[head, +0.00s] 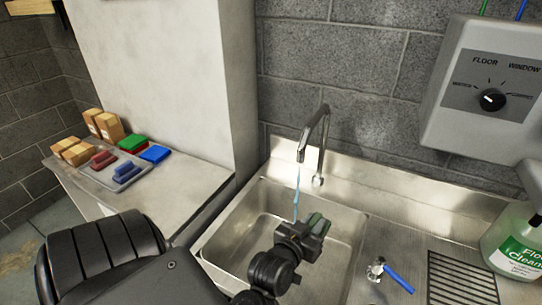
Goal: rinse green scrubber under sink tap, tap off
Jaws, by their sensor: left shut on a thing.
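The metal tap (318,135) arches over the steel sink (262,200), and a thin bluish stream of water (297,190) falls from its spout. My left gripper (306,232) is over the sink basin, at the foot of the visible stream. It is shut on the green scrubber (316,222), of which only a small green part shows between the dark fingers. I cannot tell whether the water touches the scrubber. A blue-handled valve (397,278) sits on the counter right of the basin. My right gripper is out of view.
On the left ledge, a grey tray (101,180) holds red and blue pads, with green and blue pads (132,143) and cardboard boxes (108,127) close by. A green cleaner bottle (515,245) stands at right below a wall dispenser (490,85). A ribbed drainer (462,280) is bare.

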